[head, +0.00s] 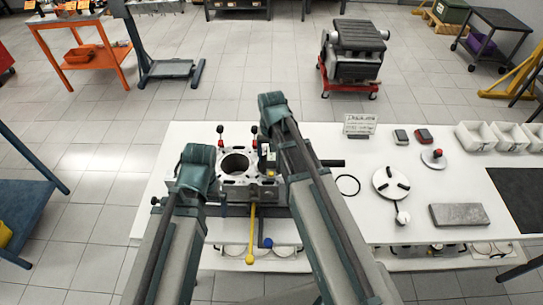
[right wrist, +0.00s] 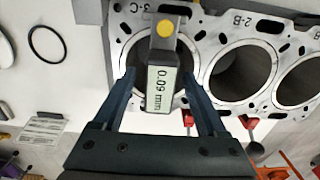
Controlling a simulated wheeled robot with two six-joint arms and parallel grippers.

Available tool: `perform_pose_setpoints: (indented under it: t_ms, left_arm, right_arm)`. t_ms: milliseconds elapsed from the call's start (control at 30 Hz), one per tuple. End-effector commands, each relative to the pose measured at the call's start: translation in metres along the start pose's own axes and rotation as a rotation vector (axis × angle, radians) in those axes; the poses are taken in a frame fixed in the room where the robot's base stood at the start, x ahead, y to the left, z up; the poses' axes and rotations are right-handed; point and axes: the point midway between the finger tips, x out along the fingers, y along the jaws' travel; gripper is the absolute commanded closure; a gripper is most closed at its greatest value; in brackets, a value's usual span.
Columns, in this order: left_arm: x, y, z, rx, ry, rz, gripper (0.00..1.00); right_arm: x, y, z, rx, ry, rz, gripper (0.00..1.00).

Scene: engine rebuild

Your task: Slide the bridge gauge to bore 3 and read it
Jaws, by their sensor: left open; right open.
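The engine block (head: 226,184) sits on the white bench, with one open bore in plain view. The bridge gauge (right wrist: 162,80) stands over the bore marked 3-C in the right wrist view. It has a yellow button, and its display reads 0.09 mm. In the head view the gauge (head: 266,158) is partly hidden by my right arm. My right gripper (right wrist: 160,76) is open, its fingers on either side of the gauge; I cannot tell whether they touch it. My left gripper (head: 196,164) is at the block's left side; its fingertips are hidden.
The bore marked 2-B (right wrist: 243,70) is beside the gauge. A black ring (head: 348,184), a round white plate (head: 391,182) and a grey slab (head: 456,214) lie to the right. White bins (head: 474,137) stand at the back right. A yellow-handled lever (head: 252,230) is in front of the block.

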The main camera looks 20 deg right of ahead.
Motion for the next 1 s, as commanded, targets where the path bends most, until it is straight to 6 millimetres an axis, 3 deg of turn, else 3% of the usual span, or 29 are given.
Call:
perform_pose_setpoints:
  t_ms: [267,467,1000]
  left_arm:
    - [-0.003,0.0,0.0,0.0,0.0,0.0,0.0]
    - [-0.018,-0.002,0.001,0.0,0.0,0.0,0.0]
    - [-0.096,-0.009,0.006,-0.012,0.0,0.002,0.0]
  right_arm:
    - [-0.003,0.0,0.0,0.0,0.0,0.0,0.25]
    - [-0.018,0.0,0.0,0.0,0.0,0.0,0.25]
    - [-0.097,0.0,0.0,0.0,0.0,0.0,0.25]
